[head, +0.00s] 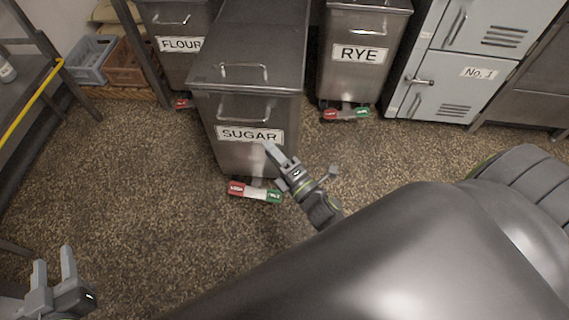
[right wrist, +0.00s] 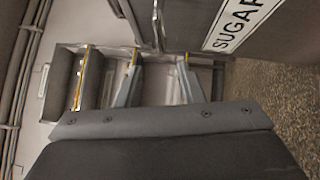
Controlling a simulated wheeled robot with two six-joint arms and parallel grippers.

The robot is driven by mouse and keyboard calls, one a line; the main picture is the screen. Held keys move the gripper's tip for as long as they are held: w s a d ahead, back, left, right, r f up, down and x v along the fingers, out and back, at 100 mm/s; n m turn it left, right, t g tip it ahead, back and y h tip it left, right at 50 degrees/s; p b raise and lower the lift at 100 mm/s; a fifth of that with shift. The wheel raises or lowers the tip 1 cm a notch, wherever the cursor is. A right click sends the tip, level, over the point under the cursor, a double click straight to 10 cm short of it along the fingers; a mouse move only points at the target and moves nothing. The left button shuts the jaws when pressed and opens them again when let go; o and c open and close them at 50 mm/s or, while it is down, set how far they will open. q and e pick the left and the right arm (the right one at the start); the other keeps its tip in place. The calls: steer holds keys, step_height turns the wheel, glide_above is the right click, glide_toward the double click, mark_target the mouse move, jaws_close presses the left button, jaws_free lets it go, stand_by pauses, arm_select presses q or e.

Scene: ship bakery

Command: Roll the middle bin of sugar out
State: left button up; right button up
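The sugar bin (head: 250,60) is a steel bin with a hinged lid and a SUGAR label, standing further forward than the bins on either side. It has a lid handle (head: 243,73) and a front handle (head: 243,108). A red and green pedal (head: 255,192) sits at its foot. My right gripper (head: 270,149) is in front of the label's right end, below the front handle. In the right wrist view its fingers (right wrist: 158,80) are apart, with the label (right wrist: 240,22) beyond; contact cannot be told. My left gripper (head: 53,267) is open and empty, low at the left.
The flour bin (head: 180,58) stands behind left and the rye bin (head: 358,70) behind right. Lockers (head: 440,85) are at the right. A shelf unit (head: 25,100) and crates (head: 90,58) are at the left. The brown floor (head: 150,180) before the sugar bin is clear on the left.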

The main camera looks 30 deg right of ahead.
steer(key=shift+v, duration=2.3)
